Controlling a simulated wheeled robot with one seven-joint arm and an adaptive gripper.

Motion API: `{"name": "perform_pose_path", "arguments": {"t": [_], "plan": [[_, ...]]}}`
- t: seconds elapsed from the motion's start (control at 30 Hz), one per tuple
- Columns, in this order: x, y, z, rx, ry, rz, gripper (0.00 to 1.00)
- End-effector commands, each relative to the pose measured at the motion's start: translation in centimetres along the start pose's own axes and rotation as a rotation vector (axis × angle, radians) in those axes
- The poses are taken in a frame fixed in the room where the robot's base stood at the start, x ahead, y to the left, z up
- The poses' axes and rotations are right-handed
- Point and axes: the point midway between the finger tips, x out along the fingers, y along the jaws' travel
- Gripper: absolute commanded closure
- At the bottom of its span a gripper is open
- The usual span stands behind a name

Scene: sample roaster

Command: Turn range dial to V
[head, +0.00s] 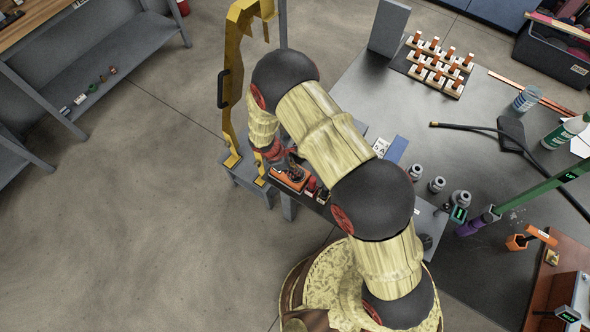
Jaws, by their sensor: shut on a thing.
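An orange-cased meter (283,185) lies near the table's left edge, at the foot of a yellow frame. My gripper (295,172) points down at the meter, with its fingers at the dark face. It is shut on what appears to be the range dial. The dial, its pointer and its markings are hidden by the fingers or too small to read, so I cannot tell which range it points at.
The yellow frame (234,80) rises close beside my wrist. Small grey cylinders (437,184) stand on the grey table (365,95) to the right. A white rack with orange-topped pieces (437,82) stands at the back. Open floor lies to the left.

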Motion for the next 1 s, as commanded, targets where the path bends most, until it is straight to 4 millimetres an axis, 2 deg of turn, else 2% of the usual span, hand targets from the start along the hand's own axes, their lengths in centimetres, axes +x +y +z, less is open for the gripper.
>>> {"name": "perform_pose_path", "arguments": {"t": [0.5,1.0], "plan": [[0.15,0.37,0.02,0.431,0.001,-0.178,1.00],[0.09,0.45,0.13,0.638,0.001,-0.264,1.00]]}}
